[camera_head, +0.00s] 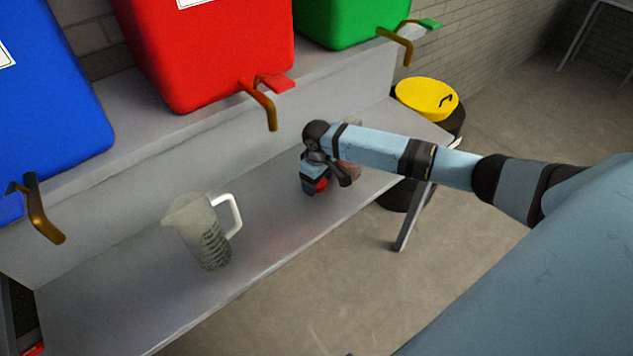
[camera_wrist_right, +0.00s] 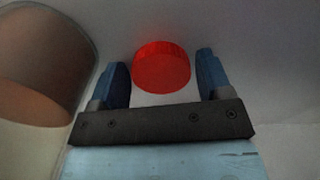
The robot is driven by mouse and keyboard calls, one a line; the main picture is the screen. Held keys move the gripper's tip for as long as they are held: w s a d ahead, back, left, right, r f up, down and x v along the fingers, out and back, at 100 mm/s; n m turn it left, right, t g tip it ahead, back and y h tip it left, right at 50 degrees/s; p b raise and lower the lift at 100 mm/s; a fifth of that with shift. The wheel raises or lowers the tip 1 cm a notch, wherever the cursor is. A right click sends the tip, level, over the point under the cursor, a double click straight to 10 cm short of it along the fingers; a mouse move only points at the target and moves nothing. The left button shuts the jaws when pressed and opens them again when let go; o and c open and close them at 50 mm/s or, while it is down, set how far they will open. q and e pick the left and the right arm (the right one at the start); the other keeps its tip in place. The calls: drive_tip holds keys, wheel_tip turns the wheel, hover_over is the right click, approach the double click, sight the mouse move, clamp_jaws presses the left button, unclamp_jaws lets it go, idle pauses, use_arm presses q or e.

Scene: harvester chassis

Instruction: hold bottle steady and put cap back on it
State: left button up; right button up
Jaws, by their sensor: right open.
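A red ridged cap (camera_wrist_right: 161,68) shows in the right wrist view between the two blue fingers of my right gripper (camera_wrist_right: 162,78). The fingers stand apart, with a gap on each side of the cap. In the head view my right gripper (camera_head: 311,186) is low over the grey shelf, with the red cap (camera_head: 321,185) beside its fingers. A brownish round-walled vessel (camera_wrist_right: 42,70) is to the left of the gripper in the wrist view. I cannot tell whether it is the bottle. My left gripper is not in view.
A clear jug with a white handle (camera_head: 202,232) stands on the shelf (camera_head: 270,232) at left. Blue (camera_head: 50,90), red (camera_head: 205,50) and green (camera_head: 345,20) containers with taps stand on the ledge above. A yellow-lidded bin (camera_head: 428,97) stands beyond the shelf.

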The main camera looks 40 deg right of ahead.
drive_tip(key=c, duration=0.7)
drive_tip(key=shift+r, duration=0.15)
wheel_tip(320, 180, up, 20)
drive_tip(key=shift+f+p, duration=0.15)
drive_tip(key=shift+p, duration=0.2)
idle(0.4)
